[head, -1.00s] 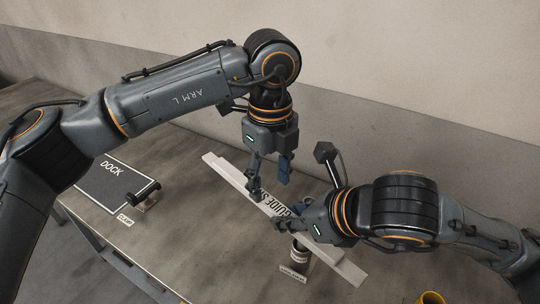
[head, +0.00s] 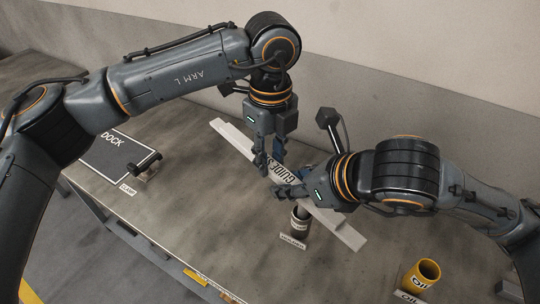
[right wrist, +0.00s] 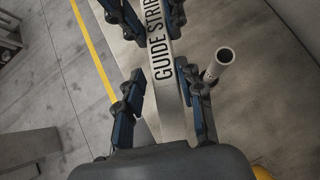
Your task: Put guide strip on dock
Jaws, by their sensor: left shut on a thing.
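The guide strip (head: 344,232) is a long pale bar with black lettering, lying diagonally on or just above the table. It also shows in the right wrist view (right wrist: 172,112). My left gripper (head: 268,165) is shut on the strip near its lettering. My right gripper (head: 293,187) is beside the lettering, nearer the strip's lower-right end. In the right wrist view its fingers (right wrist: 160,105) stand apart on either side of the strip, with gaps. The dock (head: 113,150) is a dark labelled panel at the table's left. I cannot tell whether the strip touches the table.
A black clamp (head: 148,165) stands at the dock's right edge. A dark open cylinder (head: 300,220) stands close to the strip's near side, with a small label in front. A yellow oil can (head: 424,274) is at the lower right. The table between clamp and strip is clear.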

